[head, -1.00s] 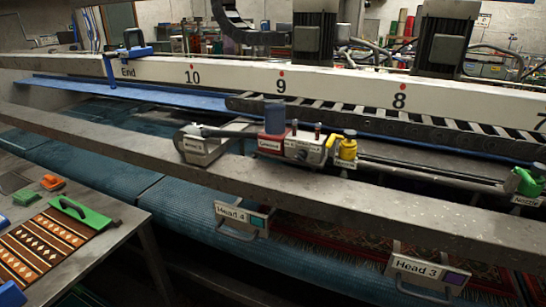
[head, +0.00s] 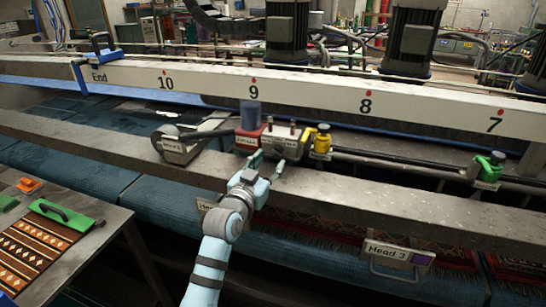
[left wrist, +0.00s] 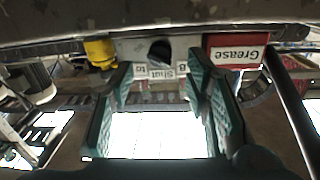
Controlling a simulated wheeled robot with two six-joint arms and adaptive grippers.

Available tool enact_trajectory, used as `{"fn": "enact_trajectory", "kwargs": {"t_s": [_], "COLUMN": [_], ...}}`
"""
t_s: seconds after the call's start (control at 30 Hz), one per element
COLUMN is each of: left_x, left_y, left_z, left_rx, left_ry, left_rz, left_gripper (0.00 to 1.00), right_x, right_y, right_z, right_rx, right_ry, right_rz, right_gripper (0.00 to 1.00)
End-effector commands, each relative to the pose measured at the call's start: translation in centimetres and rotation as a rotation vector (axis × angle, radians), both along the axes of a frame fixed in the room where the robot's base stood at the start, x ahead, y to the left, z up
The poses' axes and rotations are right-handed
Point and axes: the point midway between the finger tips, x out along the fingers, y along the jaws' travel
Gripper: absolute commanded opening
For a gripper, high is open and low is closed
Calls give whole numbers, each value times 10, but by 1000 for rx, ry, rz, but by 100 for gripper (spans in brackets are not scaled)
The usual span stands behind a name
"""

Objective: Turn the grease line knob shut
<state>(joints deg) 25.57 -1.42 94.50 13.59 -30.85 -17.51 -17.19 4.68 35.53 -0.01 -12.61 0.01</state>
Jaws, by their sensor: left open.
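The red grease unit (head: 247,139) with a dark blue cylinder on top sits on the long grey beam. Beside it is a grey valve block (head: 282,146) with small upright fittings. The left wrist view is upside down and shows the red block labelled "Grease" (left wrist: 237,55) and a dark round knob (left wrist: 160,52) on the grey block, above a partly covered label reading "Shut". My left gripper (head: 267,165) is open and empty, just in front of the valve block. Its fingers (left wrist: 163,85) lie either side of the knob in that view, apparently short of it. My right gripper is not in view.
A yellow fitting (head: 321,141) stands right of the block, and a green one (head: 488,166) farther along the pipe. A grey box (head: 180,147) is at left. Handled Head 3 plate (head: 398,254) hangs below the beam. A side table (head: 80,215) holds a patterned rug piece.

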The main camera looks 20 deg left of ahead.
Motion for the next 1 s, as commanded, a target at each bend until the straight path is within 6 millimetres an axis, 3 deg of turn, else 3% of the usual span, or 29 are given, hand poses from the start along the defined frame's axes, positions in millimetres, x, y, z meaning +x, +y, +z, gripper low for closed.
{"fn": "enact_trajectory", "kwargs": {"t_s": [0.1, 0.2, 0.53, 0.8, 1.0], "left_x": [25, 36, 42, 41, 41], "left_y": [-3, -5, -6, -5, -4], "left_z": [-1, -1, -1, -1, -1], "left_rx": [1, 0, 1, 1, 8], "left_ry": [0, 1, 2, 2, 0], "left_rz": [0, 0, 0, 1, 2], "left_gripper": [43, 43, 43, 0, 0], "right_x": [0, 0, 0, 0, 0], "right_y": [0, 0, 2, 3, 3], "right_z": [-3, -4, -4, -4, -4], "right_rx": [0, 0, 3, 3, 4], "right_ry": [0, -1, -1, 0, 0], "right_rz": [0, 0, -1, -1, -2], "right_gripper": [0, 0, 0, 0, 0]}}
